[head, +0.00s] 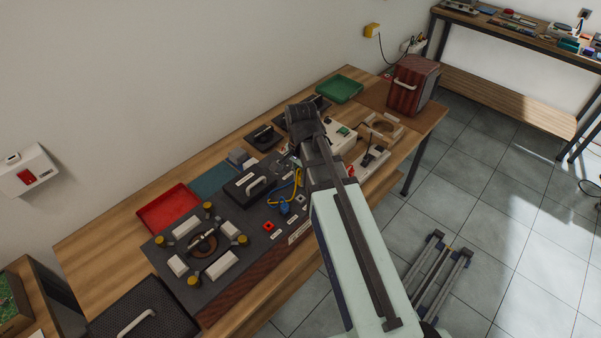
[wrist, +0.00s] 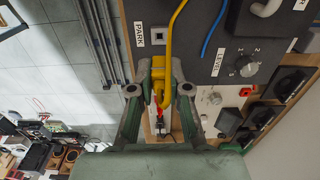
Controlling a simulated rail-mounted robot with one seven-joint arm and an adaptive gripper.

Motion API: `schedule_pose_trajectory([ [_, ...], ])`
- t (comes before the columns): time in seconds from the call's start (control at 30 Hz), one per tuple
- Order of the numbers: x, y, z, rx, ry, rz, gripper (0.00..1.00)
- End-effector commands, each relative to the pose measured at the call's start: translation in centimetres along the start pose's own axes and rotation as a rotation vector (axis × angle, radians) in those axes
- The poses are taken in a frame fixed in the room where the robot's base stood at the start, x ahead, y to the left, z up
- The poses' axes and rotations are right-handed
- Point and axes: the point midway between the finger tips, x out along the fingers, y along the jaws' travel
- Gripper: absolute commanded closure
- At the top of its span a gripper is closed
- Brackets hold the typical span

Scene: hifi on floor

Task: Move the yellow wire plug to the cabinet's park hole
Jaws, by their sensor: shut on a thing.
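My gripper (wrist: 160,92) is shut on the yellow plug (wrist: 158,74) in the wrist view. The yellow wire (wrist: 170,38) loops up from the plug and leaves the picture at the top. The cabinet's dark panel (wrist: 200,62) lies behind the gripper. A PARK label (wrist: 139,33) is on it, with a small pale square fitting (wrist: 158,37) beside it.
In the wrist view a blue wire (wrist: 212,30) and a grey knob (wrist: 247,66) by a LEVEL label (wrist: 218,62) are on the panel. In the head view a red tray (head: 168,210), a green tray (head: 340,89) and a dark red box (head: 413,84) stand on the bench.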

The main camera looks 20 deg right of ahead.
Motion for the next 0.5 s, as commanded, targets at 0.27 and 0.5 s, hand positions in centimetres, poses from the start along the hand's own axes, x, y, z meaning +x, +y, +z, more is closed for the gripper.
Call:
schedule_pose_trajectory([
  [0.27,1.3,0.0,0.0,0.012,-0.001,0.001,1.0],
  [0.5,3.2,0.0,0.0,0.011,0.0,0.001,1.0],
])
